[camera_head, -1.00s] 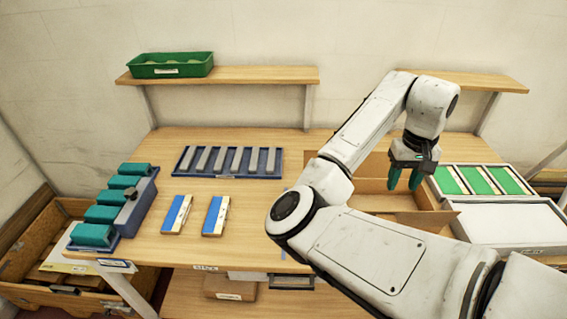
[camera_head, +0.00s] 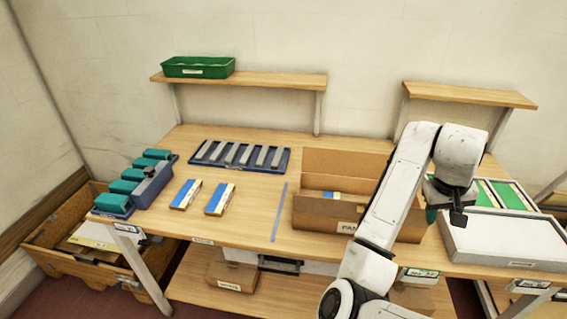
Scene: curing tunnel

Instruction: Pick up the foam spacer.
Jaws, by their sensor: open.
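I cannot tell for sure which object is the foam spacer. Candidates are the grey bars (camera_head: 240,153) in the blue tray (camera_head: 196,159) at the back of the bench, and a small dark grey block (camera_head: 150,171) by the teal pieces at the left. My gripper (camera_head: 444,214) hangs at the right, between the cardboard box and the white-topped box. It is open, seen partly from behind; one teal fingertip shows and nothing is seen between the jaws. It is far from both candidates.
Two blue-and-white blocks (camera_head: 186,194) lie on the bench (camera_head: 240,205). An open cardboard box (camera_head: 325,215) holds a similar block. Teal pieces (camera_head: 125,187) stand left. The white-topped box (camera_head: 505,238) and green panels (camera_head: 508,194) are right. Shelves (camera_head: 280,84) hang behind; one carries a green bin (camera_head: 198,67).

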